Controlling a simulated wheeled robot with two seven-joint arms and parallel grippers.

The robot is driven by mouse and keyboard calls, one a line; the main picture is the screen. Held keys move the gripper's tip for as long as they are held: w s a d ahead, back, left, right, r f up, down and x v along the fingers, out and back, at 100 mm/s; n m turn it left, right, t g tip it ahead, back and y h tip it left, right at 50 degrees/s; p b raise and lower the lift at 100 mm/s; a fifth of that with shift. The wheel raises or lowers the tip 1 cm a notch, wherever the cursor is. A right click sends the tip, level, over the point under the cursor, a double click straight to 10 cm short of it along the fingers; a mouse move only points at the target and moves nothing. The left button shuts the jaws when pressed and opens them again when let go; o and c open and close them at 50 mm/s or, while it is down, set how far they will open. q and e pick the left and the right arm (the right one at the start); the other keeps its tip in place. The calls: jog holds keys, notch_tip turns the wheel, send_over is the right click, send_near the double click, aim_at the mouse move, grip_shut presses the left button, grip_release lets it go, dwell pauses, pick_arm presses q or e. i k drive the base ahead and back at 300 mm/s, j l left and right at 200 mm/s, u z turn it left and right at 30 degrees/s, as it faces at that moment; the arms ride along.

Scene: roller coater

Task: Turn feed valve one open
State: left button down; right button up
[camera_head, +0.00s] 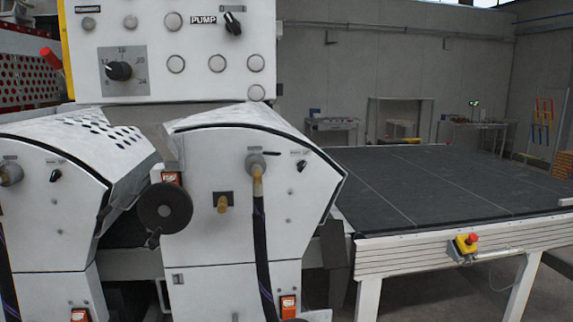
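Neither of my grippers is in view. No label reading feed valve one can be made out, so I cannot tell which part it is. The right white coater unit (215,235) carries a small black knob (302,166), a hose fitting (255,161) with a dark hose hanging from it, and a brass-coloured fitting (222,204). The left white coater unit (40,225) has a similar small black knob (56,175) and a fitting (10,173) with a hose. Small labels beside the knobs are unreadable.
The control panel (150,85) above has a black PUMP switch (232,24), a dial (119,71) and several round buttons. A black handwheel (165,208) sticks out between the units. A dark conveyor bed (430,185) with a red stop button (472,238) extends right.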

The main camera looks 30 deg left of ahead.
aim_at(272, 154)
jog(key=u, duration=0.3)
jog(key=i+l+u, duration=0.2)
jog(key=u, duration=0.15)
jog(key=i+l+u, duration=0.1)
jog(key=l+u, duration=0.3)
jog(key=i+l+u, duration=0.1)
jog(key=l, duration=0.3)
jog(key=i+l+u, duration=0.1)
jog(key=l, duration=0.35)
jog(key=i+l+u, duration=0.1)
jog(key=l, duration=0.35)
jog(key=i+l+u, duration=0.15)
jog(key=l, duration=0.3)
jog(key=i+l, duration=0.1)
jog(key=l, duration=0.25)
jog(key=i+l, duration=0.1)
jog(key=l, duration=0.25)
jog(key=i+l, duration=0.1)
jog(key=l, duration=0.25)
